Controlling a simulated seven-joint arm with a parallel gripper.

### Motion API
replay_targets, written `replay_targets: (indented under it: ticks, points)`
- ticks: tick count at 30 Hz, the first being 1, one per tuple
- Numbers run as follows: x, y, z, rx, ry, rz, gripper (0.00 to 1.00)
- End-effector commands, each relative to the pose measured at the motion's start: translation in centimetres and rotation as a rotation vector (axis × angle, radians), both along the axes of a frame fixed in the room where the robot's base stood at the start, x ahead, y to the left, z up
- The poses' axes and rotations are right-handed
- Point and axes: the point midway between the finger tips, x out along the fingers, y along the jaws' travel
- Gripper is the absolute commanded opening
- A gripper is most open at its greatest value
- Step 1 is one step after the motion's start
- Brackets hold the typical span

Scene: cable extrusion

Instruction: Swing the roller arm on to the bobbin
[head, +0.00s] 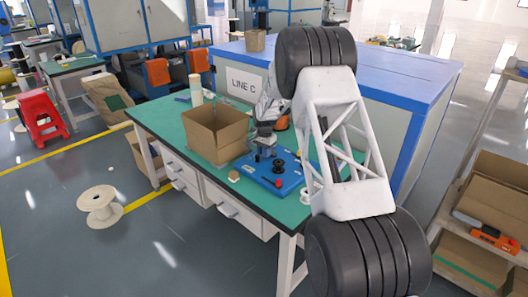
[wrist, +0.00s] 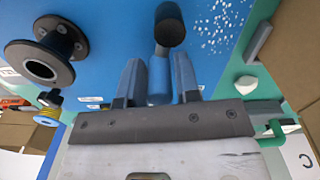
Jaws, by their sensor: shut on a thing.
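The roller arm (wrist: 158,86) is a blue bar with a black roller (wrist: 170,25) at its far end. My gripper (wrist: 157,66) is shut on the blue bar, with one finger on each side of it in the wrist view. The black flanged bobbin (wrist: 40,57) stands to the left on the blue board (wrist: 110,30). The roller is apart from the bobbin, with bare board between them. In the head view the blue board (head: 291,186) lies on the green bench, and my gripper's grasp is too small to make out there.
An open cardboard box (head: 213,138) stands on the green bench (head: 150,118), left of the board. White specks lie on the board near the roller in the wrist view. A blue-topped cabinet (head: 420,72) stands behind the bench.

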Motion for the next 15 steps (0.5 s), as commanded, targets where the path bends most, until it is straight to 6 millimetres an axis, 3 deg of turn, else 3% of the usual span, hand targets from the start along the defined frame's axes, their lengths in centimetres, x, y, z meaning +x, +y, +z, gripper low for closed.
replay_targets:
  ticks: [15]
  points:
    - [-1.5,-1.3,0.1,0.000,-0.006,0.439,0.00]
